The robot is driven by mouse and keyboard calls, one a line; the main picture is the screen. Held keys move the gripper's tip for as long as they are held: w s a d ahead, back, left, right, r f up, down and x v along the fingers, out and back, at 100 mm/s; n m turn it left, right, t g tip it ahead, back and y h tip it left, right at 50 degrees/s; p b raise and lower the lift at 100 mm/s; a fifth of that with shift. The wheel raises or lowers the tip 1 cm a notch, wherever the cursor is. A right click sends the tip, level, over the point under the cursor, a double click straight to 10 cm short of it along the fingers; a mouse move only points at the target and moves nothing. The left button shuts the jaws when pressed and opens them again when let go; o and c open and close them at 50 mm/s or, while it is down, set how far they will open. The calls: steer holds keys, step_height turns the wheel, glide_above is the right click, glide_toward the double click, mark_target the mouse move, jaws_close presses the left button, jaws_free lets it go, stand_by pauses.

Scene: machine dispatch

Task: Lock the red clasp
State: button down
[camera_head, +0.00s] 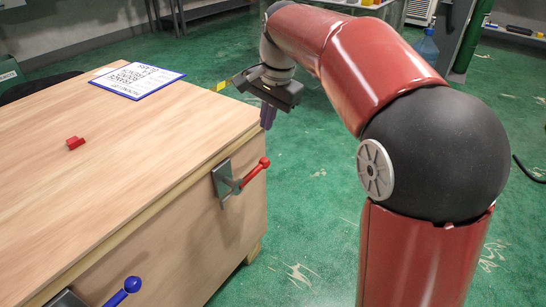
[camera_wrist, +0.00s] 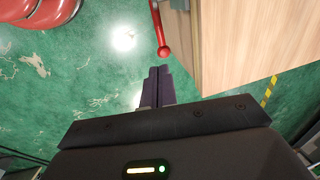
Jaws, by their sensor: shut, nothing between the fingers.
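The red clasp (camera_head: 243,176) is fixed to the side of the wooden crate (camera_head: 110,150), near its right end. Its red handle sticks out from a grey-green plate and points up and to the right, ending in a ball. In the wrist view the red ball-ended handle (camera_wrist: 160,32) shows at the top, beyond my fingertips. My gripper (camera_head: 267,116) hangs past the crate's far right corner, apart from the clasp. In the wrist view my gripper's fingers (camera_wrist: 158,72) are together and empty, over the green floor.
A second clasp with a blue handle (camera_head: 124,291) is on the same side, at the lower left. Green floor (camera_head: 310,235) beside the crate is clear.

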mark_target(258, 168)
steer(key=shift+w+a+f, duration=0.1)
stand_by(0.3)
steer(key=f, duration=0.4)
steer(key=w+a+f+b, duration=0.1)
steer(key=f, duration=0.4)
steer(key=a+f, duration=0.1)
steer(key=f, duration=0.3)
steer(key=shift+w+f+b, duration=0.3)
steer(key=shift+w+b, duration=0.05)
steer(key=shift+b, duration=0.05)
